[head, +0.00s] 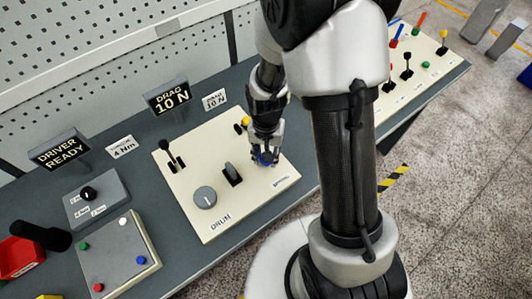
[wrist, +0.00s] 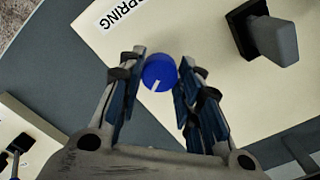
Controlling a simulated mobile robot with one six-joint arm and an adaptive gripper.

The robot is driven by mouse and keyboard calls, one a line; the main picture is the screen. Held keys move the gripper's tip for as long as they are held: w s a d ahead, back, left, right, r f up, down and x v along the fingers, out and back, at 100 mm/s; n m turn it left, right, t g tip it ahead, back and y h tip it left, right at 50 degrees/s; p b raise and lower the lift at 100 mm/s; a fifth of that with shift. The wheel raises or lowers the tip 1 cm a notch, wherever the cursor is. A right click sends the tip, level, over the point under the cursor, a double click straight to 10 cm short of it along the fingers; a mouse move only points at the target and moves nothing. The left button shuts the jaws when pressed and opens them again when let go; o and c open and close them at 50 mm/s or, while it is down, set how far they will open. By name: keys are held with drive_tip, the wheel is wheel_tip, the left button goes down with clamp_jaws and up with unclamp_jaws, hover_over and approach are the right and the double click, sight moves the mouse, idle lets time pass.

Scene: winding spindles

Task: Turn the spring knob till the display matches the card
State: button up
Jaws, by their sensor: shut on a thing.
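The spring knob (wrist: 159,73) is a round blue knob with a white pointer line, beside the SPRING label (wrist: 122,12) on the cream drum panel (head: 238,213). My gripper (wrist: 162,62) is shut on it, with one finger on each side. In the head view my gripper (head: 265,156) reaches down over the panel's right part and hides most of the knob. In the wrist view the pointer line slants down and slightly left. The display (head: 170,97) behind the panel reads DRAG 10 N. The small white card (head: 215,100) to its right also appears to read DRAG 10 N.
The panel also carries a grey DRUM dial (head: 205,197), a black switch (head: 232,174), a lever (head: 170,152) and a yellow knob (head: 245,123) close to my gripper. A DRIVER READY display (head: 60,148) and button boxes stand left. A lever panel (head: 420,75) is right.

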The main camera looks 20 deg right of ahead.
drive_tip(key=o, duration=1)
drive_tip(key=shift+o, duration=0.2)
wheel_tip(320, 180, up, 12)
drive_tip(key=s+r+n+t, duration=0.4)
drive_tip(key=s+r+n, duration=0.1)
drive_tip(key=s+r, duration=1)
drive_tip(key=shift+d+r+n+t, duration=0.15)
drive_tip(key=shift+d+n+t, duration=0.15)
drive_tip(key=shift+n, duration=0.1)
